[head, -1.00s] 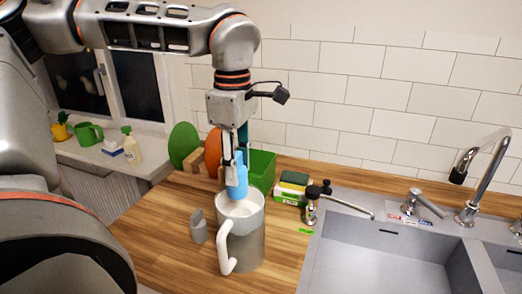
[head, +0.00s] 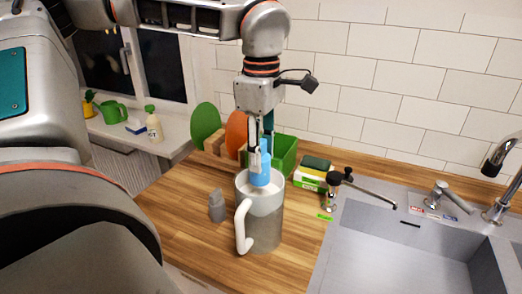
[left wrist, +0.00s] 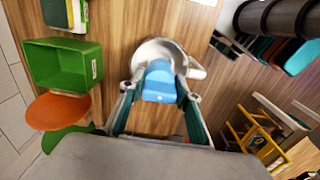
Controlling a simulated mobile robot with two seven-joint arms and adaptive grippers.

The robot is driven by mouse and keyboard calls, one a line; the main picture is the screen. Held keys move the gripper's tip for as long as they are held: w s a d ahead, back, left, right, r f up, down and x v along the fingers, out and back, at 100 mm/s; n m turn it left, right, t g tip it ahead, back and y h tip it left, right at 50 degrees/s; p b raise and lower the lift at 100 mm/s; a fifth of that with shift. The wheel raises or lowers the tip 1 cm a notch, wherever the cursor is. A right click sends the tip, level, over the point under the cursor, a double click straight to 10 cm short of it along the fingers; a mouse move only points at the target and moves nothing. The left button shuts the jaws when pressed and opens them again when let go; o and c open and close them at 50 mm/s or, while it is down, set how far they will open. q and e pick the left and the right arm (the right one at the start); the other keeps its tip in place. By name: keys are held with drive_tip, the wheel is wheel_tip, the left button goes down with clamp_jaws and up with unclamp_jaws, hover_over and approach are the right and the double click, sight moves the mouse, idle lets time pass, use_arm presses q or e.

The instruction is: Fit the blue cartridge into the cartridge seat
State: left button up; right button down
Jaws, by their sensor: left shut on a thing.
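The blue cartridge (head: 260,170) is held upright by my left gripper (head: 257,158), which is shut on it. It is at the open top of the white and grey jug (head: 266,220). In the head view its lower end overlaps the jug's mouth, inside the rim. The left wrist view shows the cartridge (left wrist: 160,82) between the two fingers, over the jug (left wrist: 150,50). The cartridge seat is not visible; the inside of the jug is mostly hidden. My right gripper is not in view.
A small grey piece (head: 217,208) stands left of the jug. Behind are a green box (head: 283,152), green and orange boards (head: 206,122), and a sponge (head: 316,163) on a pack. The sink (head: 410,250) lies right. The wooden counter in front is clear.

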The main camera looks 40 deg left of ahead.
sight(261, 183)
use_arm(q)
drive_tip(key=shift+f+b, duration=0.3)
drive_tip(key=shift+f, duration=0.3)
drive_tip(key=shift+f+b, duration=0.3)
drive_tip(key=shift+f, duration=0.05)
drive_tip(key=shift+f+b, duration=0.45)
drive_tip(key=shift+f, duration=0.3)
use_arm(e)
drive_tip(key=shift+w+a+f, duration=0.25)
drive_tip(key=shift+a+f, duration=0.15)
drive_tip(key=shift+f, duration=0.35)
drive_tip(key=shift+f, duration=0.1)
